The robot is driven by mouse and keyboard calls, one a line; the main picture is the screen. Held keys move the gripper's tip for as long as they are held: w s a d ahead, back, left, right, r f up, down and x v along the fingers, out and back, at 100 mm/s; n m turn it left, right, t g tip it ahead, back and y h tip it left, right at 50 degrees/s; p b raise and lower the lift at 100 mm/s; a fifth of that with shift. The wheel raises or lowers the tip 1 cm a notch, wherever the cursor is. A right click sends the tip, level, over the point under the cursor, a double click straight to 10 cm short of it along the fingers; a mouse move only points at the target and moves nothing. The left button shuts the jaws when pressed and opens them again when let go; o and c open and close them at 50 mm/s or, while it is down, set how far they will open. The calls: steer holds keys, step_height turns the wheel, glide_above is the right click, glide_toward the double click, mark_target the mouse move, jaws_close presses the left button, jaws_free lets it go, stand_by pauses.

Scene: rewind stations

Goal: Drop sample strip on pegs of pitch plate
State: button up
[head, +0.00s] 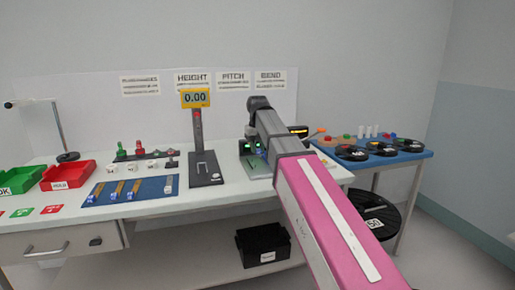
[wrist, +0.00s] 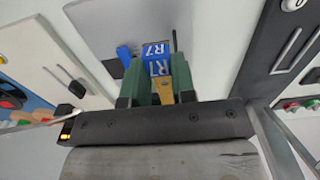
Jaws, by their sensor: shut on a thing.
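In the wrist view my gripper (wrist: 156,78) is shut on the sample strip (wrist: 164,90), which has a tan body and a blue end marked R7. Dark green fingers stand on both sides of it. In the head view my gripper (head: 252,148) is over the pitch plate (head: 257,168), a small grey-green plate on the bench below the PITCH sign. My arm and gripper hide much of that plate, and the strip is not clear there. I cannot make out the pegs or whether the strip touches them.
The height gauge (head: 203,165), reading 0.00, stands close left of my gripper. A blue mat (head: 148,191) with several strips lies further left, near red (head: 68,176) and green (head: 20,180) bins. A blue table (head: 400,154) with black reels is at right.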

glide_above(257, 170)
steer(key=shift+s+d+f, duration=0.1)
steer(key=shift+s+f, duration=0.05)
steer(key=shift+f, duration=2.65)
steer(key=shift+f, duration=1.05)
steer(key=o, duration=1)
step_height(257, 170, up, 11)
steer(key=shift+f, duration=0.1)
